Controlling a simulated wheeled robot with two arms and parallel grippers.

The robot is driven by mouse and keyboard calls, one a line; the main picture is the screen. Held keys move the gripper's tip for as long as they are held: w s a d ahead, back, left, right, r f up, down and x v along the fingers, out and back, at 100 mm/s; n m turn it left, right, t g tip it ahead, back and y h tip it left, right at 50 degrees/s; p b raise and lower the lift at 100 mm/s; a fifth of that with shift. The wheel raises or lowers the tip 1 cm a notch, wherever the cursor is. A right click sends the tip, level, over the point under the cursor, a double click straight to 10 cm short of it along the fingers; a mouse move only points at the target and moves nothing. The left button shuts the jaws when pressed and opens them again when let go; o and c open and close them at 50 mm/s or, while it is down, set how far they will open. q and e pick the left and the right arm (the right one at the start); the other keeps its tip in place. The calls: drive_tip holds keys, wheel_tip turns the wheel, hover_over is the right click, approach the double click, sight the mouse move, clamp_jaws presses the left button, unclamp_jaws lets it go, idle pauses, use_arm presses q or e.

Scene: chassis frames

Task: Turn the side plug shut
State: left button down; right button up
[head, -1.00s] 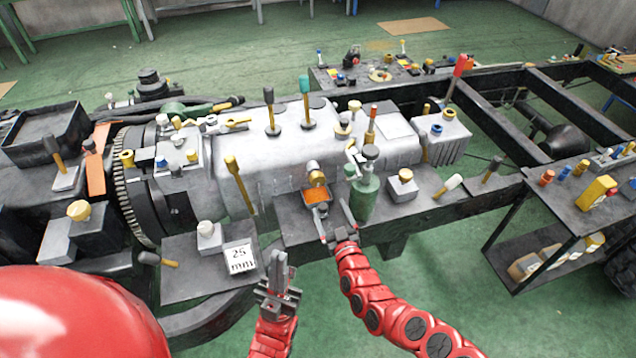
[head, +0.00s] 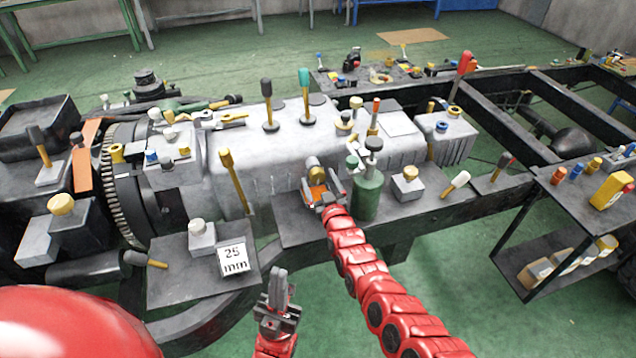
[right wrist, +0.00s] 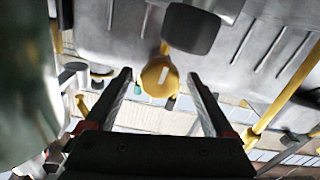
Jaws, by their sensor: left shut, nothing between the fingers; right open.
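The side plug (head: 313,166) is a round brass-yellow knob on the side of the grey gearbox housing (head: 285,155). In the right wrist view the plug (right wrist: 159,78) shows a pale mark across its face and a dark rounded block above it. My right gripper (head: 320,187) is open, its fingers pointing at the housing, with the plug between the fingertip lines. I cannot tell whether the fingertips reach past the plug's face; neither finger visibly touches it. My left gripper (head: 277,278) is shut and empty, low in front of the bench.
A green bottle-shaped cylinder (head: 368,194) stands close on the right of my right gripper. An orange patch (head: 318,194) lies below the plug. A yellow-handled lever (head: 235,178) rises to the left. A "25 mm" card (head: 233,260) sits on the left plate.

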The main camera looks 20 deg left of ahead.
drive_tip(key=shift+w+a+r, duration=0.2)
drive_tip(key=shift+w+a, duration=0.2)
drive_tip(key=shift+w, duration=0.15)
drive_tip(key=c, duration=1.4)
